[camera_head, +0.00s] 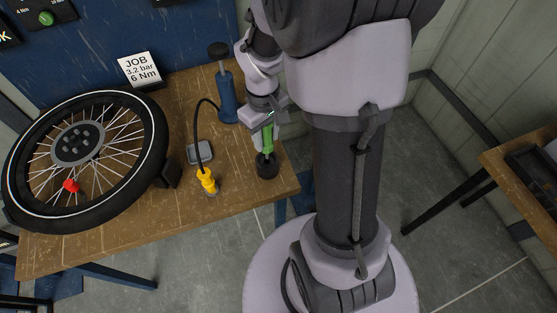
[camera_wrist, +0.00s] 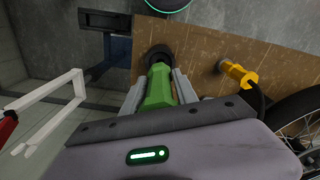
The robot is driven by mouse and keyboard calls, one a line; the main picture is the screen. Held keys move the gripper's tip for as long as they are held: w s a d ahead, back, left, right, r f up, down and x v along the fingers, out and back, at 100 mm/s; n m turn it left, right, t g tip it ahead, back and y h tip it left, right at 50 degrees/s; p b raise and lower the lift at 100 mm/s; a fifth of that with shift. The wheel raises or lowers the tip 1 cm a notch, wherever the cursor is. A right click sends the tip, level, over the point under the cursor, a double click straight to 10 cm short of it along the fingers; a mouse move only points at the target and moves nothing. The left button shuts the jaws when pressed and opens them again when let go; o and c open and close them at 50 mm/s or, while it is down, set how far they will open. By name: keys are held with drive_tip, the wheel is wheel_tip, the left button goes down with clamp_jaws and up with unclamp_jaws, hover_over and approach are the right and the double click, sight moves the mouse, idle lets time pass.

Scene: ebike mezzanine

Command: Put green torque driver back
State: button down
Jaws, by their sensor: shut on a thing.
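The green torque driver (camera_head: 267,139) is upright over the right front part of the wooden workbench (camera_head: 230,198). My gripper (camera_head: 265,122) is shut on it from above. In the wrist view the green body (camera_wrist: 159,88) sits between my two grey fingers. A black round piece (camera_head: 267,165) is at the driver's lower end, close to the bench top. I cannot tell whether it is part of the driver or a separate holder, or whether it touches the bench.
A yellow pump head (camera_head: 207,181) on a black hose, a grey pad (camera_head: 200,152) and a blue pump (camera_head: 226,97) are left of the driver. A wheel (camera_head: 83,160) with a red piece fills the bench's left. A job card (camera_head: 139,69) stands behind. A labelled panel (camera_head: 45,25) is back left.

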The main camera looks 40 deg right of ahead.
sight(267, 158)
wheel_tip(267, 158, down, 6)
drive_tip(key=shift+a+b, duration=0.1)
drive_tip(key=shift+b, duration=0.8)
drive_tip(key=shift+w, duration=0.15)
drive_tip(key=shift+f+b, duration=0.3)
drive_tip(key=shift+f, duration=0.15)
drive_tip(key=c, duration=0.9)
unclamp_jaws()
drive_tip(key=shift+r, duration=0.1)
drive_tip(key=shift+c, duration=0.2)
drive_tip(key=shift+r, duration=0.1)
wheel_tip(267, 158, up, 12)
drive_tip(key=p, duration=0.5)
drive_tip(key=shift+r, duration=0.25)
drive_tip(key=s+a+r+m+t+y, duration=0.2)
drive_tip(key=s+a+r+m+t, duration=0.3)
drive_tip(key=s+a+r, duration=0.6)
drive_tip(key=a+r, duration=0.3)
drive_tip(key=shift+s+a+m+t, duration=0.25)
drive_tip(key=shift+m+t, duration=0.05)
drive_tip(key=shift+t, duration=0.1)
